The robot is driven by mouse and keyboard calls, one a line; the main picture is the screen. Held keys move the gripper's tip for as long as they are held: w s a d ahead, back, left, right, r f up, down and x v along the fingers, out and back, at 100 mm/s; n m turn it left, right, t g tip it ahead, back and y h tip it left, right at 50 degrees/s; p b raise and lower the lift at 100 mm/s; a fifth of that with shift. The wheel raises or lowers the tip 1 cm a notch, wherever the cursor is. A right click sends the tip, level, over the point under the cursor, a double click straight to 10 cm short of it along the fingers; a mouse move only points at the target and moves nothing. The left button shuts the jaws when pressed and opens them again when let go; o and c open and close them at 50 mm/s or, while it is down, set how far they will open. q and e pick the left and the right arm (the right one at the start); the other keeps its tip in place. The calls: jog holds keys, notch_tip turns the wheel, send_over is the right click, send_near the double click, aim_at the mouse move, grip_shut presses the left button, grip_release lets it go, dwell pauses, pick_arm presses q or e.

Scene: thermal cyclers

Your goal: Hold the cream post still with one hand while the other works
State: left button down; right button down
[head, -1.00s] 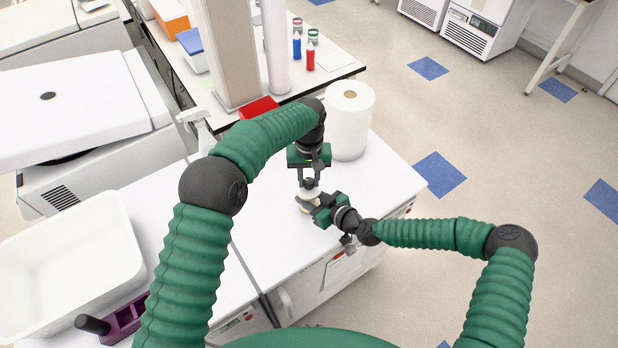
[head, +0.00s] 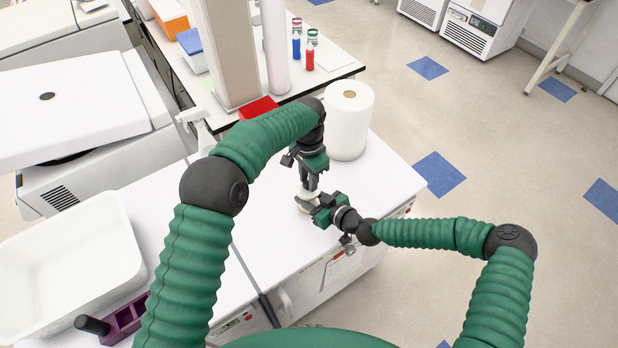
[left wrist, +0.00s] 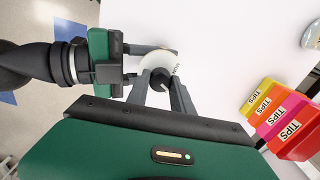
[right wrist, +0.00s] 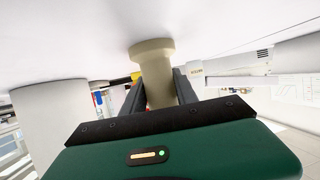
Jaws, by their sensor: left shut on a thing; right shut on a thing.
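The cream post (right wrist: 154,72) stands on the white bench top, its wide flange against the surface in the right wrist view, which shows the bench at the top. My right gripper (head: 311,205) is shut on the post from the side, a finger on each side of its shaft. My left gripper (head: 309,188) is directly above, pointing down. In the left wrist view its fingers are shut on a small black part (left wrist: 161,79) at the top of the post, with a pale ring (left wrist: 168,64) around it. In the head view the grippers hide most of the post.
A white paper roll (head: 348,122) stands close behind the grippers. Yellow (left wrist: 261,94), orange (left wrist: 274,109) and red (left wrist: 294,132) tips boxes show in the left wrist view. A white tub (head: 70,265) and purple rack (head: 125,318) are at left. The bench's right side is clear.

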pick_arm(q)
jog(key=shift+w+r+m, duration=0.1)
jog(key=shift+m, duration=2.1)
pick_arm(e)
jog(key=shift+s+a, duration=0.1)
pick_arm(q)
jog(key=c, duration=1.1)
grip_release()
notch_tip(320, 180, up, 12)
